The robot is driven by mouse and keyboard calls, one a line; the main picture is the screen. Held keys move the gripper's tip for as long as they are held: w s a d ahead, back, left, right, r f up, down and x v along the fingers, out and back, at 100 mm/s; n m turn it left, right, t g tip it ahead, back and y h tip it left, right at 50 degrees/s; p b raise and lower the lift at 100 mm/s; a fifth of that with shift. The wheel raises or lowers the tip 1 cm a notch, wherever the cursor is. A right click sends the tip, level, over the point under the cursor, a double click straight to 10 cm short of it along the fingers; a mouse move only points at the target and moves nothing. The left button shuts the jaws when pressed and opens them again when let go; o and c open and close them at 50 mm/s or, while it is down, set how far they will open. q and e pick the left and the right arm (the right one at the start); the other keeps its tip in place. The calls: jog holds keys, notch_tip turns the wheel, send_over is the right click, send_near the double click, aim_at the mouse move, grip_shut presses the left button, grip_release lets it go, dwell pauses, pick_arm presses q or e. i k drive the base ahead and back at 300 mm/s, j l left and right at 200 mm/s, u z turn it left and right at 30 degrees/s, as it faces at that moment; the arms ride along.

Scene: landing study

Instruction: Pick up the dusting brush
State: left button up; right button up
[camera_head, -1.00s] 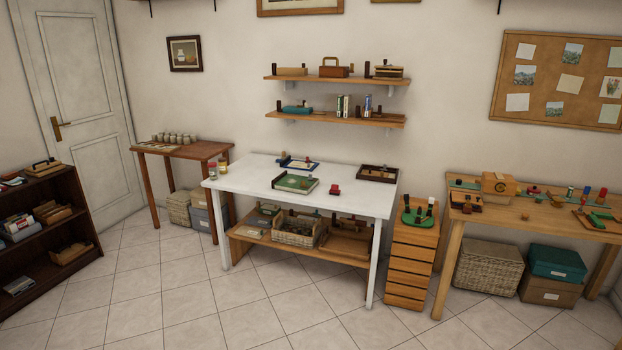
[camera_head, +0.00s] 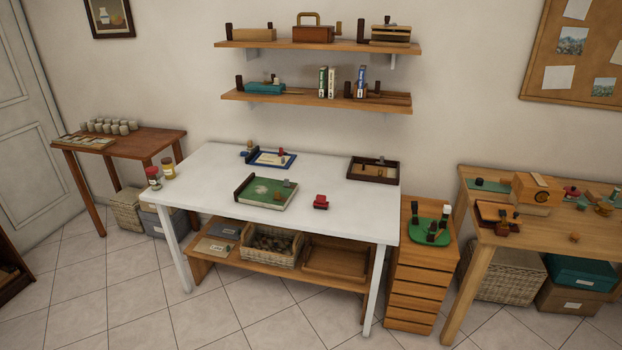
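I cannot make out a dusting brush for certain; several small items are too small to identify. The white table (camera_head: 330,218) stands ahead of me. On it are a green board (camera_head: 263,192) with a dark edge and small pieces, a blue-framed board (camera_head: 270,158), a small red object (camera_head: 320,202) and a dark tray (camera_head: 357,178) with small items inside. Neither of my grippers is in view.
A drawer unit (camera_head: 412,288) with a green stand (camera_head: 440,228) is right of the table, near a wooden workbench (camera_head: 485,250). Wall shelves (camera_head: 300,97) hang behind. A small brown table (camera_head: 150,140) is at left. The tiled floor (camera_head: 140,300) in front is clear.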

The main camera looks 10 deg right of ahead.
aim_at(321, 202)
jog(key=i+z, duration=0.1)
jog(key=i, duration=0.8)
jog(key=i+j, duration=0.2)
jog(key=i, duration=0.7)
jog(key=l+z, duration=0.05)
